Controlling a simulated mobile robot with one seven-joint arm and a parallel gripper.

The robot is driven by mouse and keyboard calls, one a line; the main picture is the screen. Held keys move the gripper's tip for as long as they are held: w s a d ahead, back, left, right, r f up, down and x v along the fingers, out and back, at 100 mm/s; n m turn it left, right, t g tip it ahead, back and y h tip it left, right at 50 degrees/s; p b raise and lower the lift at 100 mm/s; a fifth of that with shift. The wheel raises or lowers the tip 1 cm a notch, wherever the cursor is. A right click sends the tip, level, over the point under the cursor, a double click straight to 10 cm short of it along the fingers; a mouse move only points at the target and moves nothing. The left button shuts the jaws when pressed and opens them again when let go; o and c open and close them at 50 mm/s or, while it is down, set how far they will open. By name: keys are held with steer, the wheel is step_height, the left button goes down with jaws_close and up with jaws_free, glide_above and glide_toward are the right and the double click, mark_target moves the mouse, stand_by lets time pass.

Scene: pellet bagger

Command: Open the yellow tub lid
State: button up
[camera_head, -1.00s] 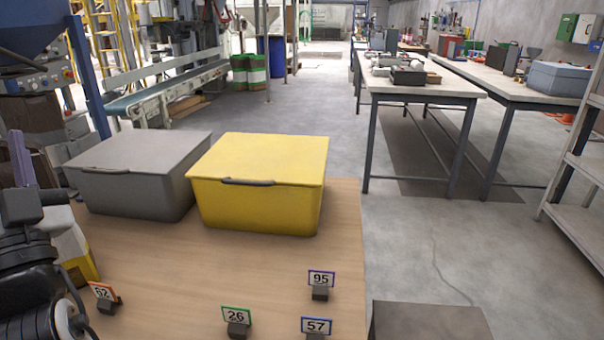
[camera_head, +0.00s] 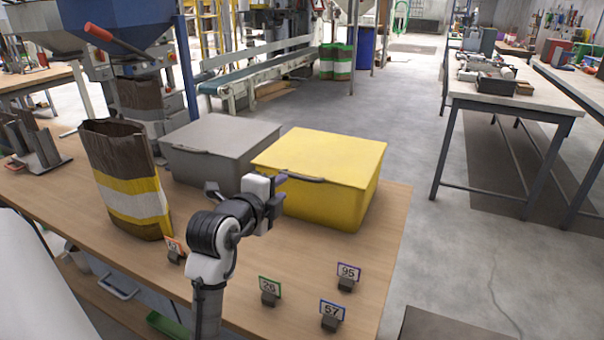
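The yellow tub (camera_head: 325,203) stands on the wooden table, and its flat yellow lid (camera_head: 325,156) is closed. A dark handle (camera_head: 302,179) runs along the front edge of the lid. My gripper (camera_head: 280,192) is in front of the tub, close to the left end of the handle in the picture. It hides part of the tub's front left corner. I cannot tell whether it touches the handle or whether its fingers are open or shut.
A grey lidded tub (camera_head: 215,150) stands just left of the yellow one. A brown bag with a yellow band (camera_head: 128,185) stands further left. Several small number cards, such as 95 (camera_head: 347,273) and 26 (camera_head: 269,288), stand along the front. The wooden table (camera_head: 385,235) is bare right of the tub.

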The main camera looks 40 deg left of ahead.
mark_target(296, 177)
steer(key=p+x, duration=0.2)
steer(key=x, duration=0.7)
steer(key=shift+w, duration=0.3)
steer(key=shift+c, duration=0.2)
jaws_close()
